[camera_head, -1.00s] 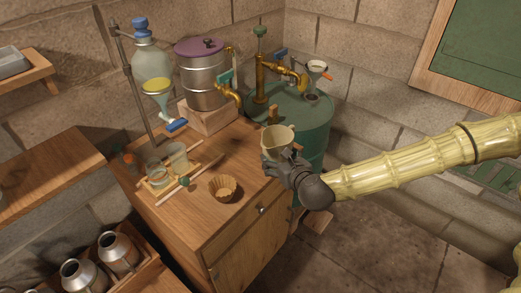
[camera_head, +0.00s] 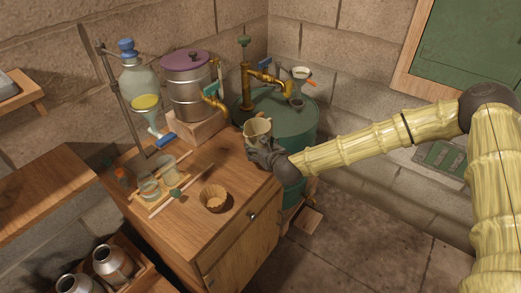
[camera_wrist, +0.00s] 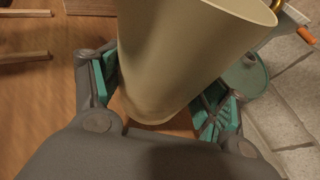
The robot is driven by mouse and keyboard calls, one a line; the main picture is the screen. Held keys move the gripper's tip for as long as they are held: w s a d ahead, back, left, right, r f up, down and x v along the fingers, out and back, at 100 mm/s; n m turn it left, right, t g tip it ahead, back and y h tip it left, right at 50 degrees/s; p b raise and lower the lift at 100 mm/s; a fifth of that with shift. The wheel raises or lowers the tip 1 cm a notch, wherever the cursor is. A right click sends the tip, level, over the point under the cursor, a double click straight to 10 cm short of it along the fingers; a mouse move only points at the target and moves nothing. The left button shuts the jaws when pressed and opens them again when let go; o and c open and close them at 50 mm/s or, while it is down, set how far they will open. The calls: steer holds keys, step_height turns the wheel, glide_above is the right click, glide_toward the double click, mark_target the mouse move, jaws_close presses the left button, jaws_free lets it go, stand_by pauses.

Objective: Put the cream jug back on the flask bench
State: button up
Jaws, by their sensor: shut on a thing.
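The cream jug (camera_head: 257,129) is in my gripper (camera_head: 262,148), above the right back part of a wooden cabinet top, near the green drum. In the wrist view the jug (camera_wrist: 185,55) fills the upper middle, tilted in the picture, with a finger of my gripper (camera_wrist: 155,100) on each side. My gripper is shut on the jug. Whether the jug's base touches the wood cannot be told. The cabinet top (camera_head: 240,190), which may be the flask bench, holds a glass rack and a ribbed bowl.
A ribbed wooden bowl (camera_head: 214,198) stands near the front of the cabinet top. Glass beakers (camera_head: 149,187) and wooden rods are at its left. A steel pot (camera_head: 188,85) with a purple lid stands behind. The green drum (camera_head: 300,130) with brass taps is at the right.

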steer(key=shift+f, duration=1)
steer(key=shift+f, duration=0.15)
steer(key=o, duration=1.2)
steer(key=shift+p, duration=0.3)
steer(key=shift+s+d, duration=0.1)
steer(key=shift+s, duration=0.15)
steer(key=b+v, duration=0.1)
steer(key=v, duration=0.3)
steer(key=b+v, duration=0.1)
steer(key=v, duration=0.2)
steer(key=b+v, duration=0.1)
steer(key=v, duration=0.3)
steer(key=shift+s+d+r, duration=0.1)
steer(key=shift+s+r, duration=0.05)
steer(key=shift+r, duration=0.25)
